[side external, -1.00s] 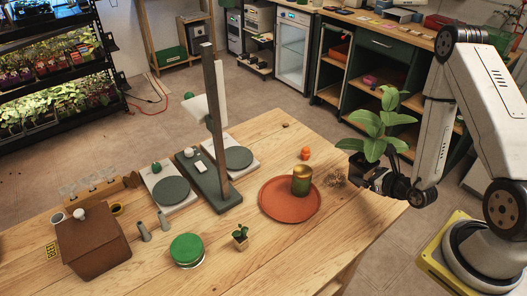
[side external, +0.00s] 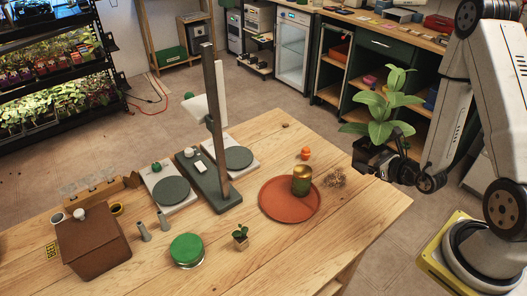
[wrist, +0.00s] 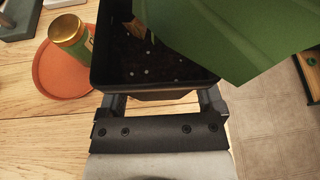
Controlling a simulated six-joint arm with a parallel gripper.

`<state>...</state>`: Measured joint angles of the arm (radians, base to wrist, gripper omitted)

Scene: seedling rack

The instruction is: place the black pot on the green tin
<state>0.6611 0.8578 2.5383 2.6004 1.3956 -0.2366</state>
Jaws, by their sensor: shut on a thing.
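The black pot (side external: 367,155), square with dark soil and a large-leafed green plant, is in my gripper (side external: 388,163) beyond the table's right edge. In the wrist view the black pot (wrist: 150,88) is between the fingers of my gripper (wrist: 162,100), with a leaf covering its right part. It looks about upright. The green tin (side external: 301,182), with a gold lid, stands upright on an orange round tray, left of the pot and apart from it. The tin also shows in the wrist view (wrist: 86,47), partly behind the pot.
The orange tray (side external: 275,207) lies flat on the wooden table. An orange figure (side external: 305,154) and a dry tangle (side external: 335,178) are near the tin. A tall grey post (side external: 216,130) rises left of the tray. A small potted plant (side external: 240,237) and green-lidded jar (side external: 187,251) stand in front.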

